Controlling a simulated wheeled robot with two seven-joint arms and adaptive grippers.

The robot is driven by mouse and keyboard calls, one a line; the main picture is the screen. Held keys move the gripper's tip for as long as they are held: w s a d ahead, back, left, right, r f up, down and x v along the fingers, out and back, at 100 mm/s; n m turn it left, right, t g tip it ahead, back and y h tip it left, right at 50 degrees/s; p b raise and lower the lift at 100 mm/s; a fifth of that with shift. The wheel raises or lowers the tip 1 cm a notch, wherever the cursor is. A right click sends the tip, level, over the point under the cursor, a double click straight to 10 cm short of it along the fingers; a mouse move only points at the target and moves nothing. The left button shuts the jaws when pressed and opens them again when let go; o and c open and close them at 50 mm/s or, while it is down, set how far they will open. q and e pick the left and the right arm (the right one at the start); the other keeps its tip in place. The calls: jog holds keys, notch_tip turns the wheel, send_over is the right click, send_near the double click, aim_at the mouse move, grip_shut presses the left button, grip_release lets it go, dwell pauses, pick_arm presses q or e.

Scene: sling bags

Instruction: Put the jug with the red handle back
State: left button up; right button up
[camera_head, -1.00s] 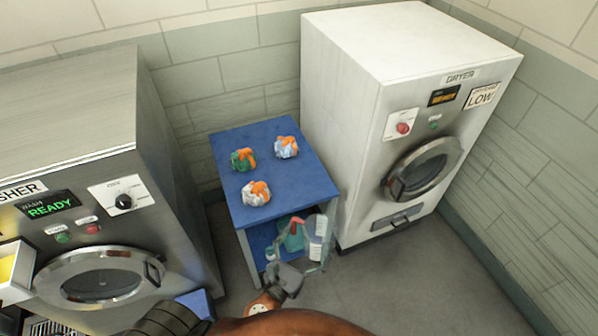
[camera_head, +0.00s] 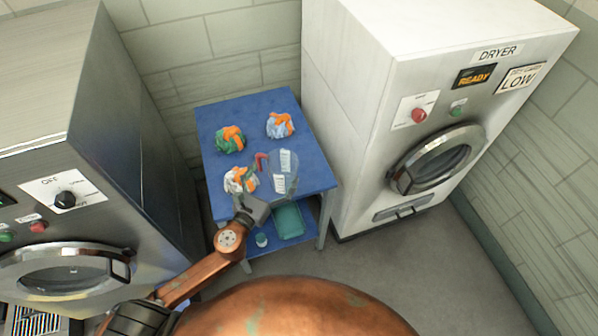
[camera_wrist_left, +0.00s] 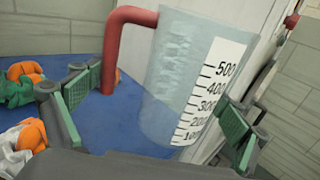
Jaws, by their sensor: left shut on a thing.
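The clear jug (camera_head: 278,171) has a red handle (camera_head: 261,160) and white scale labels. It is held over the front right part of the blue table's top (camera_head: 310,172); whether its base touches the top cannot be told. My left gripper (camera_head: 266,190) is shut on the jug, reaching in from the front. In the left wrist view the jug (camera_wrist_left: 180,75) stands between the two green-padded fingers (camera_wrist_left: 160,95), slightly tilted in the picture, its red handle to the left. It looks empty. My right gripper is not in view.
A teal bin (camera_head: 290,222) and small cup (camera_head: 261,240) sit below. The dryer (camera_head: 360,150) stands close right, the washer (camera_head: 120,170) left.

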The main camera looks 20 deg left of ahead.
pick_arm(q)
jog(key=w+f+b, duration=0.2)
jog(key=w+f, duration=0.1)
jog(key=w, duration=0.2)
jog(key=w+f+b, duration=0.2)
jog(key=w+f, duration=0.1)
jog(key=w, duration=0.2)
jog(key=w+f+b, duration=0.2)
jog(key=w+f, duration=0.1)
jog(key=w, duration=0.2)
jog(key=shift+d+f, duration=0.1)
jog(key=shift+d, duration=0.3)
jog(key=shift+w+f+b, duration=0.25)
jog(key=shift+w+b, duration=0.15)
jog(key=shift+w+f, duration=0.1)
jog(key=shift+f, duration=0.1)
jog(key=f+b, duration=0.2)
jog(key=f, duration=0.1)
jog(key=shift+w+d+f+b, duration=0.1)
jog(key=shift+w+f+b, duration=0.15)
jog(key=shift+f+b, duration=0.15)
jog(key=shift+r, duration=0.2)
jog(key=shift+f, duration=0.25)
jog(key=o, duration=1.1)
jog(key=shift+r, duration=0.1)
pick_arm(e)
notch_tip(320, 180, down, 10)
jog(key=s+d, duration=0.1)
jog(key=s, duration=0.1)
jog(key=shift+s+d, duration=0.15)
